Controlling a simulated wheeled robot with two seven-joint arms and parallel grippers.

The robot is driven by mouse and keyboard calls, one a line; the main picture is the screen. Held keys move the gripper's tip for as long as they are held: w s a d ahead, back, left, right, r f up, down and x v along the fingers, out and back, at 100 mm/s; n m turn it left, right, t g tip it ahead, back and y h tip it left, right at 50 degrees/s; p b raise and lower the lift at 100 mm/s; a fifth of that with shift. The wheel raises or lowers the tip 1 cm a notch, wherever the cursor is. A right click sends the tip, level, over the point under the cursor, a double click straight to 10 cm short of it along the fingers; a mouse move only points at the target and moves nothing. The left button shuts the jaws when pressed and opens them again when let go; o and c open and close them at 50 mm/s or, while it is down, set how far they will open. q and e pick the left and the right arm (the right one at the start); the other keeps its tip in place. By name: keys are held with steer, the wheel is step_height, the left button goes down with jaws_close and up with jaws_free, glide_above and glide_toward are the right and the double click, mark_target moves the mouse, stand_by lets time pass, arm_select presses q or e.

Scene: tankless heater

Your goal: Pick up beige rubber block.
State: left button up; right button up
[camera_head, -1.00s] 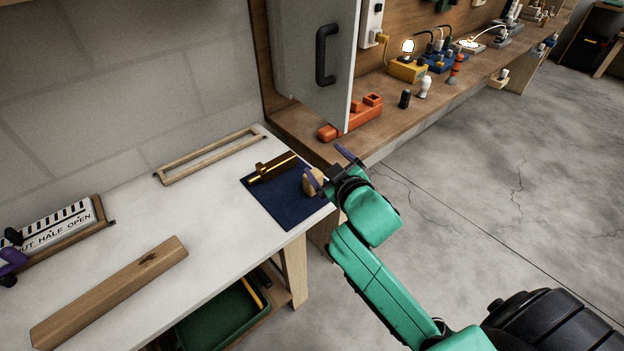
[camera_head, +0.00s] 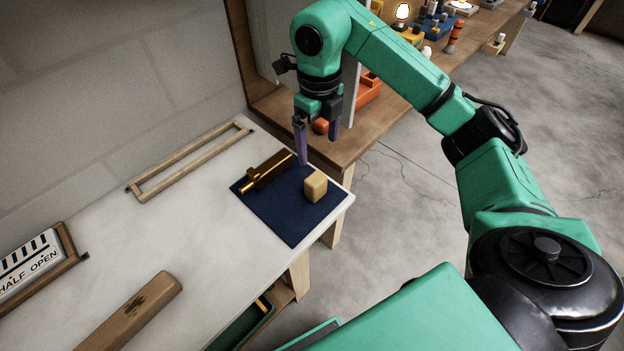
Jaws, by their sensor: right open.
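The beige rubber block (camera_head: 316,186) is a small cube-like piece on the dark blue mat (camera_head: 290,228), at the mat's right side. My right gripper (camera_head: 318,151) hangs with its purple fingers pointing down, above and behind the block in the picture. Its fingers are spread apart with nothing between them, and they are clear of the block. My left gripper does not show.
A brass-and-brown fitting (camera_head: 268,172) lies on the mat left of the block. A wooden frame (camera_head: 190,160), a brown wooden bar (camera_head: 135,312) and a "HALF OPEN" sign (camera_head: 32,268) are on the white table (camera_head: 185,235). A wooden shelf (camera_head: 355,140) stands behind.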

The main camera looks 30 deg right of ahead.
glide_above(316, 178)
steer(key=f, duration=0.4)
steer(key=shift+s+f+p, duration=0.2)
steer(key=shift+p, duration=0.15)
step_height(316, 178, down, 8)
steer(key=shift+w+f+p, duration=0.15)
steer(key=shift+f+p, duration=0.1)
steer(key=shift+p, duration=0.95)
steer(key=shift+f, duration=0.25)
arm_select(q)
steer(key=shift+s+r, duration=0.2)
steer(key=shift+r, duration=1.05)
arm_select(e)
jaws_close()
